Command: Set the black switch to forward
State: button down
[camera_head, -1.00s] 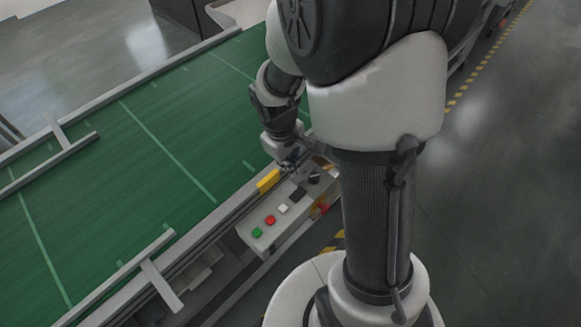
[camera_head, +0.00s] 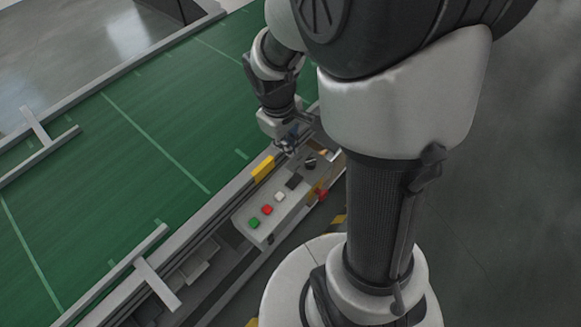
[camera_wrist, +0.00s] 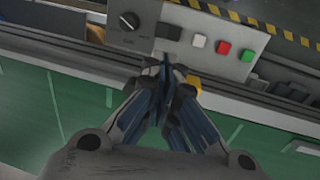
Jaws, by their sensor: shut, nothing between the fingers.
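The black switch (camera_wrist: 129,21) is a round rotary knob with a light pointer mark on the grey control panel (camera_wrist: 205,23), at its left end in the wrist view. In the head view the knob (camera_head: 310,162) is at the panel's far end. Small lettering lies around it, too small to read. My gripper (camera_wrist: 166,68) is shut and empty. Its fingertips are at the panel's lower edge in the wrist view, below and to the right of the knob and apart from it. In the head view my gripper (camera_head: 287,147) is beside the knob, on the conveyor side.
A black rectangular part (camera_wrist: 168,32) and white (camera_wrist: 199,41), red (camera_wrist: 224,48) and green (camera_wrist: 247,55) buttons share the panel. A yellow block (camera_head: 263,168) sits on the conveyor rail. The green conveyor belt (camera_head: 130,130) runs alongside and is clear. A red part (camera_head: 321,194) is on the panel's side.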

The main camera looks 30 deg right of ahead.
aim_at(290, 179)
jog(key=f+b, duration=0.2)
jog(key=f, duration=0.2)
jog(key=d+f+b, duration=0.1)
jog(key=f, duration=0.4)
jog(key=f+b, duration=0.2)
jog(key=f, duration=0.2)
jog(key=shift+w+d+f+b, duration=0.35)
jog(key=shift+d, duration=0.05)
jog(key=shift+f, duration=0.1)
jog(key=shift+w+d+f, duration=0.1)
jog(key=shift+d+f, duration=0.1)
jog(key=shift+f, duration=0.25)
jog(key=shift+a, duration=0.1)
jog(key=shift+s+a+r+b, duration=0.1)
jog(key=shift+s+a+b, duration=0.25)
jog(key=shift+a, duration=0.35)
jog(key=shift+w+r, duration=0.1)
jog(key=shift+r, duration=0.05)
